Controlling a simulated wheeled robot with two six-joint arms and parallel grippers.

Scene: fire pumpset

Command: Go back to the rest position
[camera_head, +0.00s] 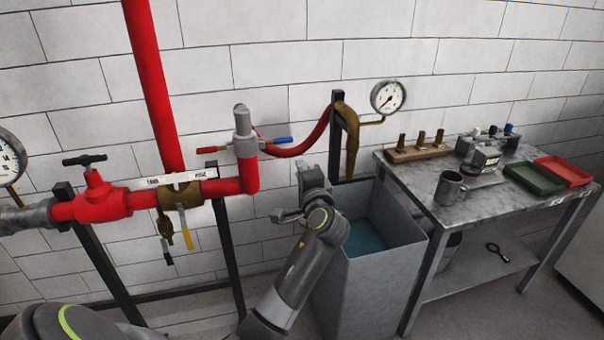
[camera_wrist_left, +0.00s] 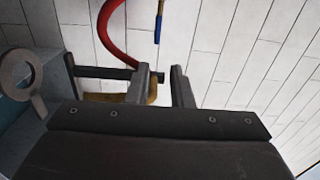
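My left gripper (camera_head: 290,196) is in front of the wall, beside the upper left edge of the grey water tank (camera_head: 375,285). In the left wrist view its two fingers (camera_wrist_left: 161,78) stand apart with a gap between them, and I see nothing held. Behind the fingers in that view are a black post (camera_wrist_left: 100,72), part of a brown fitting and a red hose (camera_wrist_left: 108,35). My right gripper is not in view.
Red pipework with a red valve (camera_head: 97,197) runs along the left. A red hose (camera_head: 318,130) curves to a brown pipe near a pressure gauge (camera_head: 388,97). On the right, a metal table (camera_head: 480,205) holds a mug (camera_head: 450,188), a green tray (camera_head: 533,179) and a red tray (camera_head: 563,170).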

